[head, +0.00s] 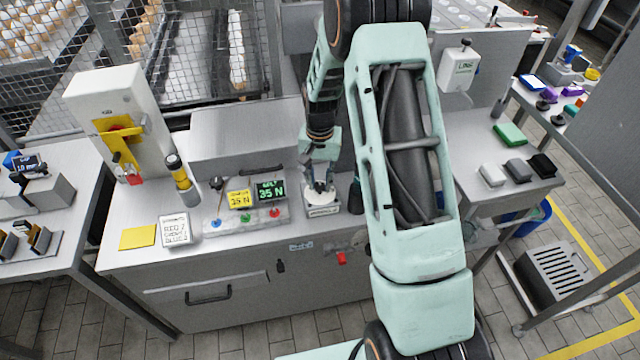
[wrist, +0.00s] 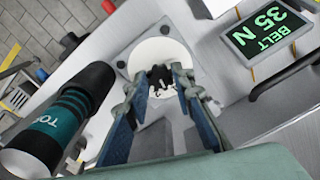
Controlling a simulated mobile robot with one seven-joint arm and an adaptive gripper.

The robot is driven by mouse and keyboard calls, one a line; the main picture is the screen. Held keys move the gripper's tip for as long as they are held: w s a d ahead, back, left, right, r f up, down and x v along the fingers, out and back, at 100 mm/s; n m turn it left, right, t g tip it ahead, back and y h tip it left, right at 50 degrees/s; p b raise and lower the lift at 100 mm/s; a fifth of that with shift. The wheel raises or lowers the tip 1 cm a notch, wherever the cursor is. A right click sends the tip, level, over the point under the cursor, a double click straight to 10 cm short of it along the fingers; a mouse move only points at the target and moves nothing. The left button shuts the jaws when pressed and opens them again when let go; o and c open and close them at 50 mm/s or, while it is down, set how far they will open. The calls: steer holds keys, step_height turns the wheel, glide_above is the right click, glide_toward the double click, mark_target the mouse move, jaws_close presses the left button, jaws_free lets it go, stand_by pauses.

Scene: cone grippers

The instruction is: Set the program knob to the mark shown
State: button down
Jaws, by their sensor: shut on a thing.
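The program knob is at the front of the metal bench, under my gripper (head: 320,188) in the head view. A round white dial plate (wrist: 150,57) surrounds it in the wrist view. My gripper's two blue-grey fingers (wrist: 165,88) point down at the plate and are shut on the dark knob, which they mostly hide. The knob's pointer and the marks on the plate are too covered or small to read. A dark display (head: 270,191) beside the dial shows "BELT 35 N" in green; it also shows in the wrist view (wrist: 266,34).
A yellow note (head: 239,199) reading "35 N" stands left of the display. Blue, green and red buttons (head: 246,216) line the panel front. A red knob (head: 342,258) is on the bench front.

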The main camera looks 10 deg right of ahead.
mark_target(320, 185)
steer(key=m+b, duration=0.1)
steer(key=m, duration=0.2)
steer(key=shift+f+b, duration=0.1)
steer(key=shift+b, duration=0.3)
steer(key=shift+m+b, duration=0.45)
steer(key=shift+m, duration=1.35)
steer(key=c, duration=1.7)
jaws_free()
steer(key=shift+o, duration=0.2)
step_height(320, 185, up, 12)
